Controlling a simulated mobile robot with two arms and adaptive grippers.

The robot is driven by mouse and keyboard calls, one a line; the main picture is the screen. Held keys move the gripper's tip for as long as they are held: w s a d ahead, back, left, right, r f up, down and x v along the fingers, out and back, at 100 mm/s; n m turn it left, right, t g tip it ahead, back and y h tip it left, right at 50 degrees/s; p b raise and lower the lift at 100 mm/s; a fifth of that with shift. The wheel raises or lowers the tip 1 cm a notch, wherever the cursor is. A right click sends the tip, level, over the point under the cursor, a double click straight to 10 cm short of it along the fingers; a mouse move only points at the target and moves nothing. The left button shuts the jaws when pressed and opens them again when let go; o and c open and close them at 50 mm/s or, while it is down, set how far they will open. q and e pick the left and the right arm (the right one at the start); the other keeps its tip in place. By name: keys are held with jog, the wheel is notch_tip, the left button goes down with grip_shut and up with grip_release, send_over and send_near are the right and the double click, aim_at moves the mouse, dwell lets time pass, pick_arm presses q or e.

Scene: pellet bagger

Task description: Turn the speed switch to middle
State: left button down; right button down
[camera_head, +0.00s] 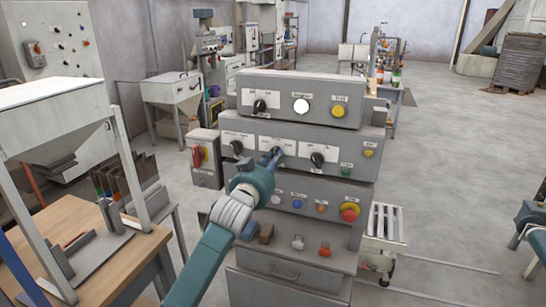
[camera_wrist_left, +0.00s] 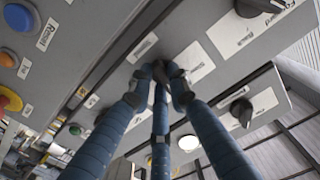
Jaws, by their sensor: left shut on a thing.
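The speed switch (camera_wrist_left: 175,69) is a dark rotary knob on a white label plate in the middle tier of the grey control console (camera_head: 345,138). In the head view it is mostly covered by my left gripper (camera_head: 271,157). My left gripper also shows in the left wrist view (camera_wrist_left: 160,76), its three blue fingers closed around the knob. The fingers hide most of the knob, so which way it points cannot be told. The label text beside it is too blurred to read surely. My right gripper is not in view.
Close on either side in the same tier are two other black knobs, left (camera_head: 237,147) and right (camera_head: 317,159). A red-handled switch box (camera_head: 203,157) is at the console's left. Below are several buttons and a red emergency stop (camera_head: 349,213). A wooden table (camera_head: 110,265) stands front left.

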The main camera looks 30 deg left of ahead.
pick_arm(q)
jog(key=shift+n+p, duration=0.5)
jog(key=shift+n, duration=0.6)
jog(key=c, duration=1.6)
grip_release()
jog(key=shift+c, duration=0.2)
jog(key=v, duration=1.2)
